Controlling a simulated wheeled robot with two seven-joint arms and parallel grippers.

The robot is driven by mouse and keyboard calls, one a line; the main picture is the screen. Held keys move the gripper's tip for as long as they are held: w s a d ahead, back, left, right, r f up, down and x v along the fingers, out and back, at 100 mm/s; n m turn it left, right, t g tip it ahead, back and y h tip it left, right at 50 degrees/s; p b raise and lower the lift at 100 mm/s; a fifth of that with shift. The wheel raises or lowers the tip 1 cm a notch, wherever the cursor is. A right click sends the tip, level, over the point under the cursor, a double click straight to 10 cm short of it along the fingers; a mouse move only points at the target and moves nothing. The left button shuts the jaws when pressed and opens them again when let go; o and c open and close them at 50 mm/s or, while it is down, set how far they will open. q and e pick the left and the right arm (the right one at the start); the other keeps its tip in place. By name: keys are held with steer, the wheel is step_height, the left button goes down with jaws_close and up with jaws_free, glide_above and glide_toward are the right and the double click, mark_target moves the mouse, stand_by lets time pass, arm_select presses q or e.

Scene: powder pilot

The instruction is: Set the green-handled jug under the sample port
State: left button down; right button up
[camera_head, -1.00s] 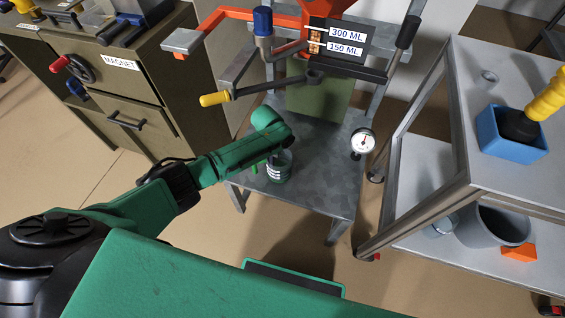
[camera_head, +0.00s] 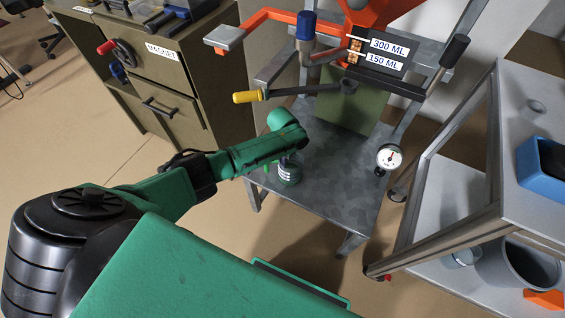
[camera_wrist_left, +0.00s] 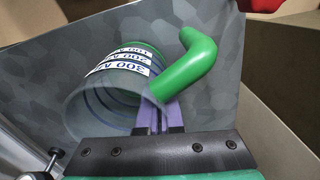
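The jug (camera_head: 288,173) is clear, with a green handle and white label bands. In the head view it is at the left front of a grey metal bench, partly hidden by my left forearm. Whether its base touches the bench cannot be told. In the left wrist view the jug (camera_wrist_left: 112,92) has its mouth toward the camera, and the green handle (camera_wrist_left: 187,62) is on its right. My left gripper (camera_wrist_left: 161,117) has its purple fingers close together at the handle's near end, shut on it. The sample port cannot be singled out clearly. My right gripper is out of view.
Above the bench (camera_head: 335,195) are an orange frame (camera_head: 270,20), a yellow-gripped lever (camera_head: 247,97), a blue-capped part (camera_head: 306,25) and a sign reading 300 ML and 150 ML (camera_head: 388,53). A dial gauge (camera_head: 389,157) is at the bench's right. An olive cabinet (camera_head: 165,80) is left, a trolley (camera_head: 490,215) right.

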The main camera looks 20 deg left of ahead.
arm_select(q)
steer(key=shift+f, duration=0.3)
steer(key=c, duration=1.5)
jaws_free()
steer(key=o, duration=0.5)
steer(key=shift+o, duration=0.3)
steer(key=o, duration=0.5)
